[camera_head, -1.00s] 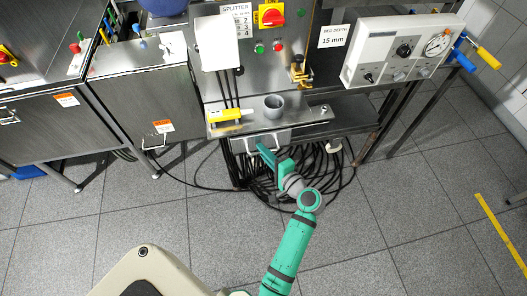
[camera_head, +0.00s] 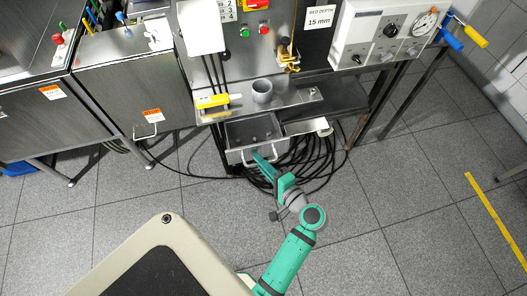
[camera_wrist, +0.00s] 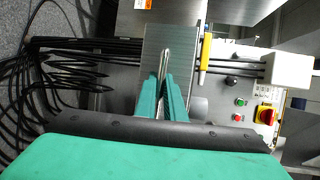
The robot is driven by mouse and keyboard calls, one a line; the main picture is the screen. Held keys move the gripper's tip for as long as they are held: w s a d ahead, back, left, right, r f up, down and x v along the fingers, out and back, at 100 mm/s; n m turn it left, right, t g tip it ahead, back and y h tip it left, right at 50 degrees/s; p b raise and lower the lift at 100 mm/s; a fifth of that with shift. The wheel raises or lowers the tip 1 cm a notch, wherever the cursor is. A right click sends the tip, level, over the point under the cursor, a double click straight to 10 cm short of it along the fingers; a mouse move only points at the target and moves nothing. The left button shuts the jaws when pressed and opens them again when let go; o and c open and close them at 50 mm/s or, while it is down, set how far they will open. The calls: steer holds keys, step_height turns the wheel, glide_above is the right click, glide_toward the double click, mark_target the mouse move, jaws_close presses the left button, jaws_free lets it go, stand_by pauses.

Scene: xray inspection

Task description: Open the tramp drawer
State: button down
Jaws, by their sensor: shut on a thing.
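The tramp drawer (camera_head: 236,134) is a grey metal drawer under the steel shelf at the middle of the head view. It is pulled out, and its inside shows several small dark things. My gripper (camera_head: 258,158) is at the drawer's front, shut on its handle. In the wrist view my green fingers (camera_wrist: 163,92) close around the metal bar handle (camera_wrist: 165,58), which stands out from the flat drawer front (camera_wrist: 152,42). The part of the handle between the fingers is hidden.
A grey cup (camera_head: 262,91) and a yellow tool (camera_head: 212,101) lie on the shelf above. Black cables (camera_head: 300,160) are coiled on the floor beside and behind my gripper. Steel cabinets (camera_head: 135,85) stand at the left. The tiled floor (camera_head: 400,210) in front is clear.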

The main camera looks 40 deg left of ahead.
steer(key=shift+d, duration=0.3)
steer(key=c, duration=2.1)
jaws_free()
steer(key=shift+a, duration=0.1)
steer(key=v, duration=1.1)
steer(key=shift+s, duration=0.1)
steer(key=shift+f, duration=0.1)
